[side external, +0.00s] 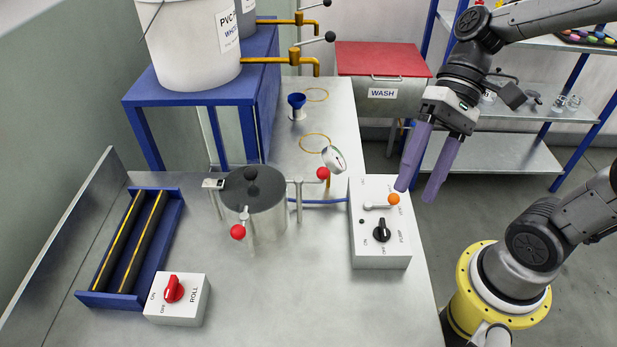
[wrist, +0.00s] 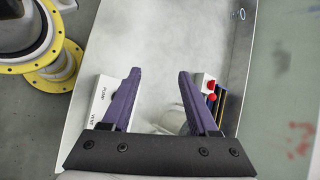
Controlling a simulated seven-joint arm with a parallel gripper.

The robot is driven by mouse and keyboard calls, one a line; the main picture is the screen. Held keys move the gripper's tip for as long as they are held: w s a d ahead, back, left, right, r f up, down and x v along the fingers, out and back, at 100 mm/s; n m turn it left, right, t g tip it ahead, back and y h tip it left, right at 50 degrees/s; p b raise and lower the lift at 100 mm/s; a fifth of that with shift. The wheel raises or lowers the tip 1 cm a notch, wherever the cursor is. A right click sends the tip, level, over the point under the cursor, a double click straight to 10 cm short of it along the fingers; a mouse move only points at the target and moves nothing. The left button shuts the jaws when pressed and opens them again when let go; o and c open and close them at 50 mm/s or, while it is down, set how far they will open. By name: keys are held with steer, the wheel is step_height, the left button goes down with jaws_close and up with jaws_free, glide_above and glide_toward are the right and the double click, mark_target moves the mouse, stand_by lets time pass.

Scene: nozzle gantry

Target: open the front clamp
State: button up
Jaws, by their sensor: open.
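The metal pot (side external: 265,222) stands on the steel bench with a dark lid (side external: 255,188). The front clamp (side external: 244,214) is on the near side of the pot, a short metal lever with a red ball (side external: 238,232) hanging low at its end. A second red ball (side external: 323,173) is on a metal fitting to the pot's right. My gripper (side external: 415,192) has two purple fingers, apart and empty, above the right edge of the bench, well right of the clamp. In the wrist view the open fingers (wrist: 159,72) partly hide the pot (wrist: 172,121); I cannot make out the clamp there.
A white pump box (side external: 380,240) with an orange-tipped lever and black knob stands between my gripper and the pot. A gauge (side external: 333,159) rises beside it. A roll switch box (side external: 178,302) and blue roller frame (side external: 104,275) are at left.

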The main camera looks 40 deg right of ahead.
steer(key=w+d+f+m+t+y, duration=0.1)
steer(key=w+d+f+m+y, duration=0.1)
steer(key=w+f+m+y, duration=0.1)
steer(key=w+d+f+m+t+y, duration=0.2)
steer(key=w+d+f+m+y, duration=0.1)
steer(key=w+m, duration=0.2)
steer(key=w+d+f+m+t+y, duration=0.2)
steer(key=w+d+f+m+y, duration=0.1)
steer(key=w+m, duration=0.2)
steer(key=shift+w+d+f, duration=0.1)
steer(key=shift+w+f, duration=0.1)
steer(key=shift+w, duration=0.25)
steer(key=shift+w+d+f, duration=0.1)
steer(key=shift+w+f, duration=0.1)
steer(key=shift+w, duration=0.25)
steer(key=w+a, duration=0.2)
steer(key=a, duration=1.1)
steer(key=shift+w+a, duration=0.2)
steer(key=shift+w, duration=0.15)
jaws_close()
